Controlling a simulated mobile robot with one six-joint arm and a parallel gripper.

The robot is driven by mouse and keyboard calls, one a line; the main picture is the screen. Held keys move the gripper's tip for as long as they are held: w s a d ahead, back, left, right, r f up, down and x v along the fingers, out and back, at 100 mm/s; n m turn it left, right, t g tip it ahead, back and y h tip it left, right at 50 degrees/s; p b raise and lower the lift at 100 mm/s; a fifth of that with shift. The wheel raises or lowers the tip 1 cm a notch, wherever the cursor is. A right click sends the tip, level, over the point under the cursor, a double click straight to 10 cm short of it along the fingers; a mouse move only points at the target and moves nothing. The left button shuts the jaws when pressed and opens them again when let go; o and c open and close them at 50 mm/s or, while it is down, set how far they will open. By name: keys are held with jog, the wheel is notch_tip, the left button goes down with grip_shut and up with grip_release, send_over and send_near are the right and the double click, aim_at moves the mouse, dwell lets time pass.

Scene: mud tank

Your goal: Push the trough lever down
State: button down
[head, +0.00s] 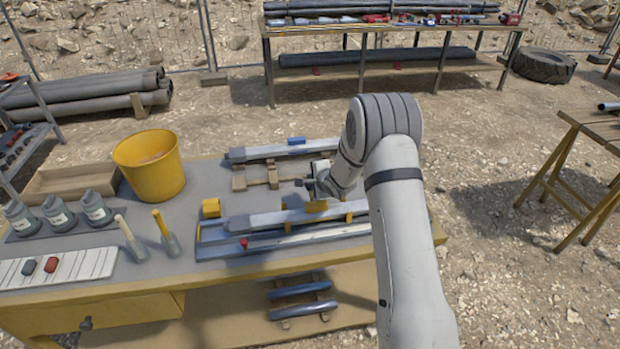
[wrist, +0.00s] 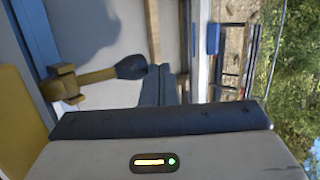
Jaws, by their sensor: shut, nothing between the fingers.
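The lever (wrist: 100,74) shows in the wrist view as a brass-yellow arm with a dark rounded knob at its right end. It comes out of a yellow mount at the left. My gripper (wrist: 160,72) is shut and empty, its dark fingers side by side just right of the knob. I cannot tell whether they touch it. In the head view my gripper (head: 309,184) is above the bench, just behind the long grey trough (head: 275,220) with yellow supports. I cannot make out the lever there; my arm hides part of that area.
A yellow bucket (head: 150,165) stands on the bench (head: 100,290) at the left, near grey bottles (head: 57,212) and two upright-handled tools (head: 166,235). A second long grey bar (head: 285,150) lies behind the trough. A pipe rack (head: 385,70) stands at the back.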

jog(key=s+d+r+p, duration=0.1)
jog(key=r, duration=0.5)
jog(key=s+d+r+p, duration=0.1)
jog(key=d+r+p, duration=0.1)
jog(key=r, duration=0.5)
jog(key=shift+s+r, duration=0.2)
jog(key=shift+s, duration=0.1)
